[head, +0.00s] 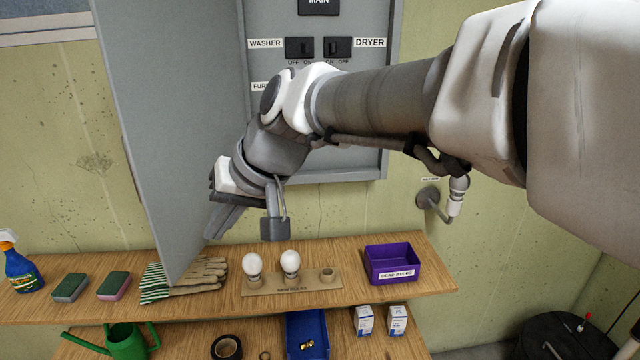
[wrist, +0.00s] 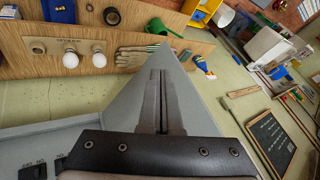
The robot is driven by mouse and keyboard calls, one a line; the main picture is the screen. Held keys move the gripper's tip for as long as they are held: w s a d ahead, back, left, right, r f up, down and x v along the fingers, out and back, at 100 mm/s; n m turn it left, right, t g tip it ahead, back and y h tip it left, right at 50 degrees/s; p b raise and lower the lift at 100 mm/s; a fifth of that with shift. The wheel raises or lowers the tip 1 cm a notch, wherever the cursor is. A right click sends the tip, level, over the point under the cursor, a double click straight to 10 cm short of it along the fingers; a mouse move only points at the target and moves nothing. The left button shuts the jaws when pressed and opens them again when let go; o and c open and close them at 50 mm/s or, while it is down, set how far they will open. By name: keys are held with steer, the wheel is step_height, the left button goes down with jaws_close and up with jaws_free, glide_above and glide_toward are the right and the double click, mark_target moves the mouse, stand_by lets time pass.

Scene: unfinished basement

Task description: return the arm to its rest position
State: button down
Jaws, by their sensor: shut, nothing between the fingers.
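My arm reaches in from the right in the head view, across the front of an open grey electrical panel (head: 340,165). My gripper (head: 212,228) points down and left, in front of the panel's open door (head: 165,120) and above the wooden shelf. In the wrist view my gripper (wrist: 157,80) has its two fingers together with nothing between them, and the grey door (wrist: 200,110) lies behind them. A grey padlock-shaped piece (head: 275,229) shows just right of the fingers; I cannot tell what it hangs from. The arm hides part of the panel.
The shelf (head: 440,281) below carries a holder (head: 262,287) with two white bulbs, a purple bin (head: 392,264), gloves (head: 205,275), sponges and a spray bottle (head: 20,265). A pipe fitting (head: 428,197) juts from the wall at right. A green watering can (head: 123,341) stands lower.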

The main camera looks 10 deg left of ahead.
steer(key=s+d+f+m+t+h, duration=0.1)
steer(key=d+m+t+h, duration=0.1)
steer(key=d, duration=0.9)
steer(key=d+f+m+t+h, duration=0.1)
steer(key=d+h, duration=0.1)
steer(key=d, duration=0.9)
steer(key=s+d+f+m+h, duration=0.1)
steer(key=s+d, duration=0.1)
steer(key=d, duration=0.2)
steer(key=s+d+f+m+h, duration=0.1)
steer(key=s+d+f, duration=0.1)
steer(key=d, duration=0.3)
steer(key=s+d+f+m+t+h, duration=0.1)
steer(key=s+d+f, duration=0.1)
steer(key=d, duration=0.3)
steer(key=shift+s, duration=0.85)
